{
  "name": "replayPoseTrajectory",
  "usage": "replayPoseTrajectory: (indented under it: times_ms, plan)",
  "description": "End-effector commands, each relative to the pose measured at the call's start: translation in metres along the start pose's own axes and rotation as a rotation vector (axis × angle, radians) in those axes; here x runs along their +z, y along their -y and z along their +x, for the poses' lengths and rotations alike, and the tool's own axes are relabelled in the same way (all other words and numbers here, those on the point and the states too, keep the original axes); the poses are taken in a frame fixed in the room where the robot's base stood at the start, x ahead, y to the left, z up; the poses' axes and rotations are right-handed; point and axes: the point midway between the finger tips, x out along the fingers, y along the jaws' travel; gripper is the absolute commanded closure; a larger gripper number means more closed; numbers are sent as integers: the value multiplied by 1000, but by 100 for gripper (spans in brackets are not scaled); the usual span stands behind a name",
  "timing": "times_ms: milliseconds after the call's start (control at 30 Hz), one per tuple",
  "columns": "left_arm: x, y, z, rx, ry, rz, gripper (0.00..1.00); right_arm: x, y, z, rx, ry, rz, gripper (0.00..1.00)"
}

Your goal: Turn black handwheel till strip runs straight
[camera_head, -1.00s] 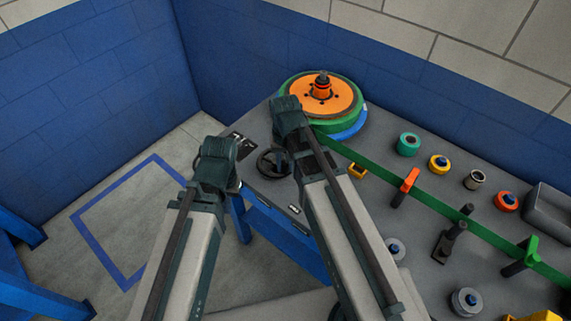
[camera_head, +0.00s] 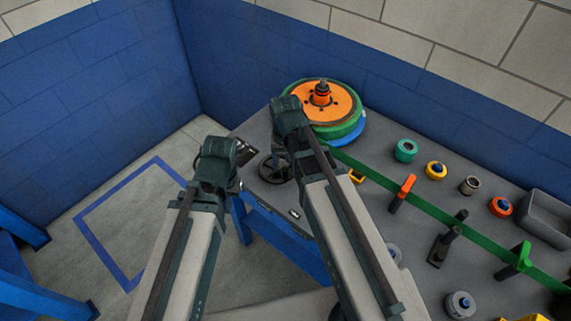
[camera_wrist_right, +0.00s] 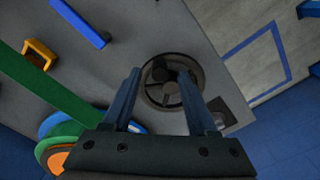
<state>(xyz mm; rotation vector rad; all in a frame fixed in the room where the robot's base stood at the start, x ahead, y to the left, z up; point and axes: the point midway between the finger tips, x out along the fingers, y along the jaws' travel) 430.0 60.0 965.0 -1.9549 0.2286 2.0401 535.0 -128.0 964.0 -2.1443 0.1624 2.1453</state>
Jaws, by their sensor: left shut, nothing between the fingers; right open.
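The black handwheel (camera_head: 266,170) lies on the grey bench top near its left corner, partly hidden by my right arm. In the right wrist view, the handwheel (camera_wrist_right: 172,101) shows its rim, spokes and dark knob. My right gripper (camera_wrist_right: 160,75) is open, with its fingers over the handwheel and spread to either side of the knob; contact cannot be told. My left gripper (camera_head: 245,153) is shut and empty, left of the handwheel. The green strip (camera_head: 450,220) runs from the orange and green reel (camera_head: 333,97) towards the lower right, past upright guides.
An orange guide (camera_head: 402,190) and a green guide (camera_head: 517,258) stand along the strip. Several small rolls and a grey tray (camera_head: 547,216) are on the bench behind it. A blue wall stands behind the bench; the floor at left is open.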

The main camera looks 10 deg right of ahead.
Motion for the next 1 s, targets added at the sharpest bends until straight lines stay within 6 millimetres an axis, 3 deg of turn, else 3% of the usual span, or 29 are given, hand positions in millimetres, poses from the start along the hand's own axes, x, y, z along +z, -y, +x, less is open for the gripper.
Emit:
replayPoseTrajectory:
  times_ms: [33, 100, 600, 1000]
  plan:
    - [1, 2, -16, 0, 0, 0, 100, 0, 0, -16, 0, 0, 0, 42]
    - [2, 2, -27, 0, 0, 1, 100, 0, 0, -27, 0, 0, 0, 42]
    - [6, 9, -98, 1, 0, -1, 100, 0, 0, -99, 0, 1, -1, 42]
    - [6, 10, -104, 1, 0, -4, 100, 0, 0, -104, -1, 1, -1, 42]
